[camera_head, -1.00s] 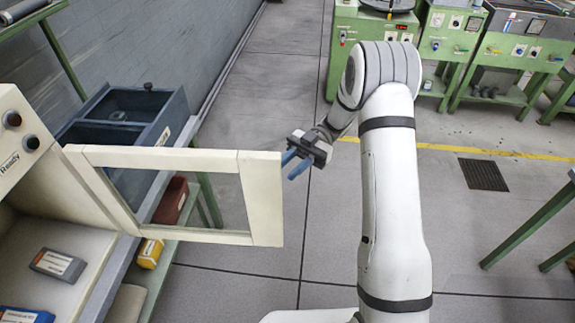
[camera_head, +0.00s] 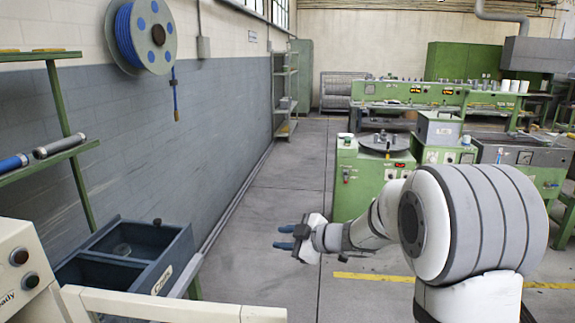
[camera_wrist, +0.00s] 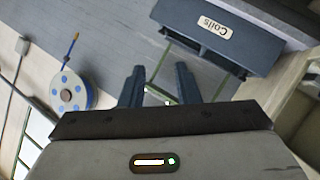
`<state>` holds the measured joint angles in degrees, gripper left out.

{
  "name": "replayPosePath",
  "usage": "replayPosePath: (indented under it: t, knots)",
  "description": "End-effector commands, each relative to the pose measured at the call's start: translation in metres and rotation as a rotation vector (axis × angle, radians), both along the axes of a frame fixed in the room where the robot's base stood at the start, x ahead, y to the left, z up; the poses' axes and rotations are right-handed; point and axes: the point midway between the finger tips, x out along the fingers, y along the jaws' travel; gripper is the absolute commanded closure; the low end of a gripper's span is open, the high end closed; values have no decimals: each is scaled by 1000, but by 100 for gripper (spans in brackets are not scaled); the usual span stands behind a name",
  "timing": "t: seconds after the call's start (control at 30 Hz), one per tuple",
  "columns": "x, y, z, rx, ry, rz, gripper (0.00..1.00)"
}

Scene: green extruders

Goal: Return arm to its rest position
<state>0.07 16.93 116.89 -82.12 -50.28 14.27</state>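My arm reaches in from the lower right in the head view, its large grey-banded joint filling the right side. My gripper (camera_head: 284,237) points left in open air over the aisle, to the right of the blue bin box (camera_head: 175,278). In the wrist view its two dark blue fingers (camera_wrist: 157,88) stand apart with nothing between them. The cream door frame (camera_head: 170,306) of the machine at the left shows along the bottom edge, below the gripper.
The box labelled "Coils" (camera_wrist: 240,32) also shows in the wrist view. A blue cable reel (camera_head: 140,38) hangs on the left wall. Green machines (camera_head: 365,183) stand beyond the arm. The grey floor aisle (camera_head: 270,180) between wall and machines is clear.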

Motion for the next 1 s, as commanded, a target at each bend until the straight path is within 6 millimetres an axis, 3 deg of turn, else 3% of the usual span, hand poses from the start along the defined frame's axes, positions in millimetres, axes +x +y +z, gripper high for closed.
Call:
replayPosePath:
  t: [0.03,0.13,0.27,0.37,0.5,0.63,0.8,0.9,1.0]
  knots:
    - [4,-16,15,-18,-19,-122,71]
    - [6,-56,35,-47,-11,-381,71]
    - [-16,-110,47,-73,64,-695,71]
    - [-51,-147,46,-83,172,-911,71]
    - [-122,-181,31,-84,396,-1157,71]
    - [-198,-187,10,-74,652,-1302,71]
    - [-276,-171,-10,-58,942,-1360,71]
    - [-301,-162,-15,-54,1044,-1361,71]
    - [-313,-157,-18,-53,1092,-1357,71]
